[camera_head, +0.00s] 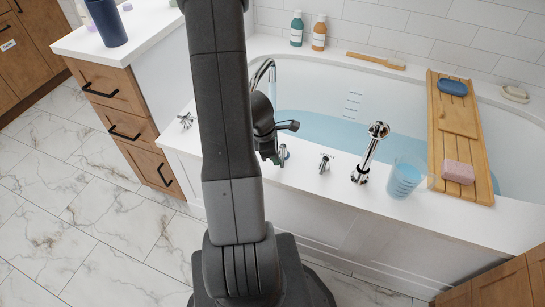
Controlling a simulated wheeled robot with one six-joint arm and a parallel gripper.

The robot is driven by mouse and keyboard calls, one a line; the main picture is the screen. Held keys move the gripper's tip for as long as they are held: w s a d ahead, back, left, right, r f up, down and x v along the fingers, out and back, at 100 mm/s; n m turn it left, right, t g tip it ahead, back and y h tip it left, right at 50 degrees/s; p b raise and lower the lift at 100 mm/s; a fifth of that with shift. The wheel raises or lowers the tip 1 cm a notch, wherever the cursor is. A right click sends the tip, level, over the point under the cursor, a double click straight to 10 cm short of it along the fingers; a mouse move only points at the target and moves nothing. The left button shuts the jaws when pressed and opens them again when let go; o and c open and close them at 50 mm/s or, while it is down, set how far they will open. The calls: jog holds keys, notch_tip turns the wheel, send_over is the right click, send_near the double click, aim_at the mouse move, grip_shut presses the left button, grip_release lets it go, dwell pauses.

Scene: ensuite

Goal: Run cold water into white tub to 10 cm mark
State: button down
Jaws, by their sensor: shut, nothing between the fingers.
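The white tub (300,92) stands along the tiled wall and holds pale blue water (330,127). A scale of marks (353,102) is on its inner far wall; the waterline lies near its lower marks, and the figures are too small to read. The chrome spout (264,70) arches over the rim, partly behind my arm; I cannot tell for sure whether water runs from it. A small tap handle with a blue mark (283,153) stands on the front rim. My gripper (270,157) is shut and empty, pointing down beside this handle; contact cannot be made out.
Other chrome handles (186,121) (325,163), a hand shower (372,150) and a blue-tinted cup (404,178) stand on the front rim. A wooden bath tray (438,120) with soap and a blue oval item spans the tub. A drawer cabinet (118,125) is left; marble floor is open.

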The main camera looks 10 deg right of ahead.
jog(key=shift+r, duration=0.1)
jog(key=p+v, duration=0.8)
jog(key=v, duration=0.2)
jog(key=shift+p, duration=0.35)
jog(key=shift+w, duration=0.1)
dwell(6.4)
